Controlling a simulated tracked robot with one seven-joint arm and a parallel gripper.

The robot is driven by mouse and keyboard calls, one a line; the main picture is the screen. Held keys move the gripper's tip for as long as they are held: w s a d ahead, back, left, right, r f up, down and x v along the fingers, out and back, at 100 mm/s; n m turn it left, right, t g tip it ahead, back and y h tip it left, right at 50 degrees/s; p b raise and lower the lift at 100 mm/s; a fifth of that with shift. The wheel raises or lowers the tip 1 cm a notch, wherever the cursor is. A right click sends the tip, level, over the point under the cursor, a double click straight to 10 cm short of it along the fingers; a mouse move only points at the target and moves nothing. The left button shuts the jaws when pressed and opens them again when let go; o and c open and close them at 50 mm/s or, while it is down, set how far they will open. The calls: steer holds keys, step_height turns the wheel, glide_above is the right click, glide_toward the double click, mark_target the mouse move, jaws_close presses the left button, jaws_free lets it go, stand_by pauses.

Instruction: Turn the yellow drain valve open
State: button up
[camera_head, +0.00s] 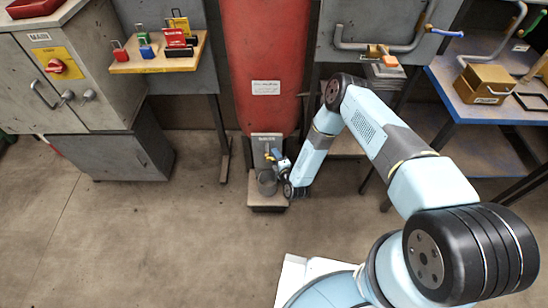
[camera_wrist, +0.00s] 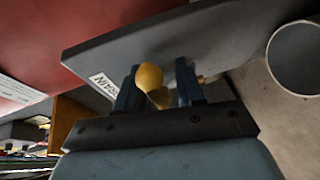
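In the wrist view the yellow drain valve handle (camera_wrist: 149,77), with a round knob at its end, sits between the two blue fingers of my gripper (camera_wrist: 158,88). The left finger is close against the knob; a gap shows towards the right finger, so the gripper looks open around the handle. The valve is mounted by a grey plate (camera_wrist: 215,45) with a DRAIN label (camera_wrist: 103,86). In the head view my gripper (camera_head: 277,158) is low at the foot of the red tank (camera_head: 262,60). The valve is too small there to read its angle.
A grey cup (camera_head: 267,183) stands on a small block (camera_head: 268,206) beneath the valve; its round rim also shows in the wrist view (camera_wrist: 272,62). A grey cabinet (camera_head: 120,155) stands left, a blue-edged bench (camera_head: 470,103) right. The front floor is clear.

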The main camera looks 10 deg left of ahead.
steer(key=shift+c, duration=0.4)
jaws_close()
